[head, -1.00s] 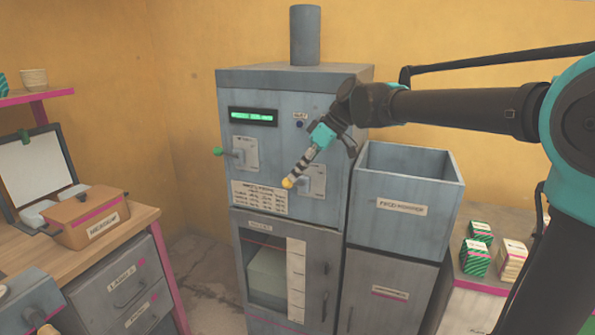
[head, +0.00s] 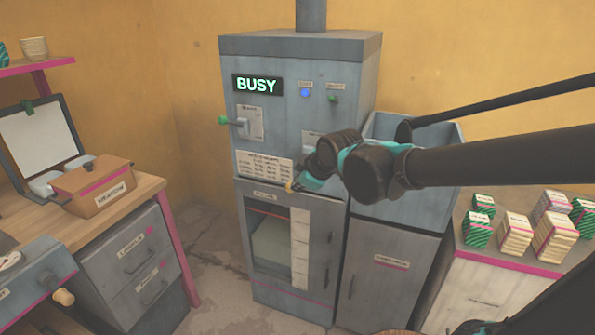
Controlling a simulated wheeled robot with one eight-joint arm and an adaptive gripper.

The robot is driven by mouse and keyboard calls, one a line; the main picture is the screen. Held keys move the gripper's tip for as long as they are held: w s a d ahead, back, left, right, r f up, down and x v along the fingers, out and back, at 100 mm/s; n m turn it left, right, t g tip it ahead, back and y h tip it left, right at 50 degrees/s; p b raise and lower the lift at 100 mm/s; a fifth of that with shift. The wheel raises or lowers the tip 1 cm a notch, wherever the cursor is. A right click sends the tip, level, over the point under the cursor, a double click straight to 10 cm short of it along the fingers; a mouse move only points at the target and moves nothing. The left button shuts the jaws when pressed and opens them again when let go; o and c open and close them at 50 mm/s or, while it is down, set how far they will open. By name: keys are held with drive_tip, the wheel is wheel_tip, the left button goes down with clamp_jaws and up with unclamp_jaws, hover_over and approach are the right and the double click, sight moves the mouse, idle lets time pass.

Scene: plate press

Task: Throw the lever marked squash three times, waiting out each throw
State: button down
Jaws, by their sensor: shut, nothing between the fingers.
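The grey press (head: 350,90) stands against the yellow wall in the head view. Its display (head: 256,85) reads BUSY and a blue lamp (head: 305,92) is lit beside it. A lever with a green knob (head: 223,120) sticks out from a plate at the left of the front. A second lever plate (head: 311,140) at the right is mostly hidden behind my arm; its lever and label cannot be made out. My gripper (head: 291,187) is shut and empty, low in front of the press near the top of the lower door. Its fingers are partly hidden by my wrist.
An instruction placard (head: 264,165) is on the press front above a windowed door (head: 280,245). A grey open bin (head: 375,125) stands to the right, partly behind my arm. Small boxes (head: 515,235) stand on the right counter. A wooden desk (head: 145,190) is at the left.

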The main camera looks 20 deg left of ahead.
drive_tip(key=shift+w+f+t, duration=0.1)
drive_tip(key=shift+f+t, duration=0.4)
drive_tip(key=shift+f, duration=0.2)
drive_tip(key=shift+r, duration=0.1)
drive_tip(key=shift+r, duration=0.75)
